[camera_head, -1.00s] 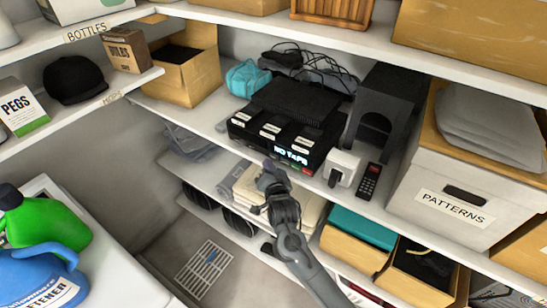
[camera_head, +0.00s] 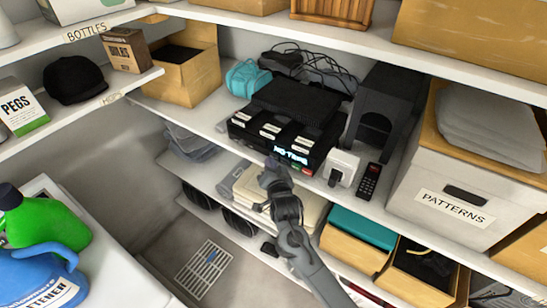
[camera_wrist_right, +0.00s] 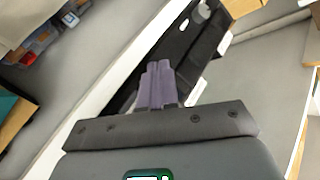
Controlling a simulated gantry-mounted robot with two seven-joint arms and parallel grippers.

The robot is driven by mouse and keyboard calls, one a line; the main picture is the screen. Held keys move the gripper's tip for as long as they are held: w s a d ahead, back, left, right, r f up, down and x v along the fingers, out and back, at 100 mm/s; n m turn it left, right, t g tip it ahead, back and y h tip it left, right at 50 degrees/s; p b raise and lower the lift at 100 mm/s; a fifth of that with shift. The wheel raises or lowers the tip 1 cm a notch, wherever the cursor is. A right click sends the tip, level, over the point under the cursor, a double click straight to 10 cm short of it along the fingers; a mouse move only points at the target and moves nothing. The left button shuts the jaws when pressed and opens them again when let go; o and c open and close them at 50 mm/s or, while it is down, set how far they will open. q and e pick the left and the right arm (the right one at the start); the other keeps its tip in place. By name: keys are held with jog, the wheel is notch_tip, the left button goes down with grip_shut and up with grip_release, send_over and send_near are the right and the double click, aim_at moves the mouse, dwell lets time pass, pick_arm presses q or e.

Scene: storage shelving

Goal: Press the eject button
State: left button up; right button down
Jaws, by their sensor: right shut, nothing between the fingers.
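A black tape device (camera_head: 285,124) with several pale labels on top sits on the middle shelf. Its front has a lit display (camera_head: 291,155) that seems to read "NO TAPE". Small green and red spots (camera_head: 304,169) show at the right of the front; I cannot tell which control is the eject button. My right gripper (camera_head: 270,163) is shut and empty, its tip close to the device's front left of the display; contact cannot be told. In the right wrist view its purplish fingers (camera_wrist_right: 157,82) are together in front of the black device (camera_wrist_right: 178,42). My left gripper is out of view.
A white boxy item (camera_head: 343,167) and a dark remote (camera_head: 369,181) stand right of the device. A dark grey housing (camera_head: 384,105) is behind them, and a "PATTERNS" box (camera_head: 452,190) further right. Cream folded items (camera_head: 250,187) lie on the shelf below.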

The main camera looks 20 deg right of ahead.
jog(key=shift+w+d, duration=0.15)
jog(key=shift+d, duration=0.1)
dwell(0.4)
jog(key=shift+a, duration=0.15)
jog(key=shift+s+a+p, duration=0.45)
jog(key=shift+a, duration=0.1)
jog(key=shift+a, duration=0.1)
jog(key=s+a, duration=0.1)
jog(key=a+p, duration=0.1)
jog(key=s+a+p, duration=0.1)
jog(key=a, duration=0.1)
jog(key=shift+s, duration=0.3)
